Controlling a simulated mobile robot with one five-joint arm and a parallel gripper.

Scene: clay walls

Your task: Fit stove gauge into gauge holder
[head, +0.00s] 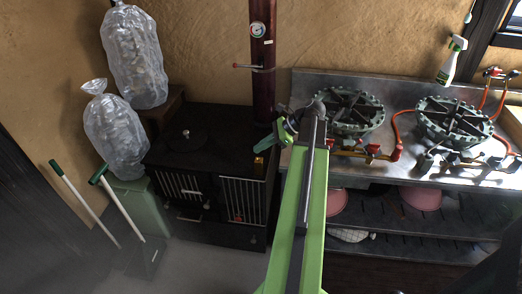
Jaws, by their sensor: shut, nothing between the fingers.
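A round white-faced gauge (258,30) is on the upper part of the dark red stove pipe (263,95). A gauge holder cannot be told apart from the gauge or pipe at this size. The pipe rises from the right rear of the black stove (200,165). A small brass-coloured piece (259,164) is on the stove's right edge; what it is cannot be told. My gripper (278,135) is shut and empty at the end of my green arm, beside the stove's right edge and in front of the pipe's lower end. My arm hides part of the counter's left end.
A damper handle (248,67) sticks out left from the pipe. Two gas burners (348,112) (455,122) stand on the metal counter (402,153) at right. A spray bottle (452,60) is by the wall. Plastic bags (118,130) and green-handled tools (122,207) are at left. Floor before the stove is clear.

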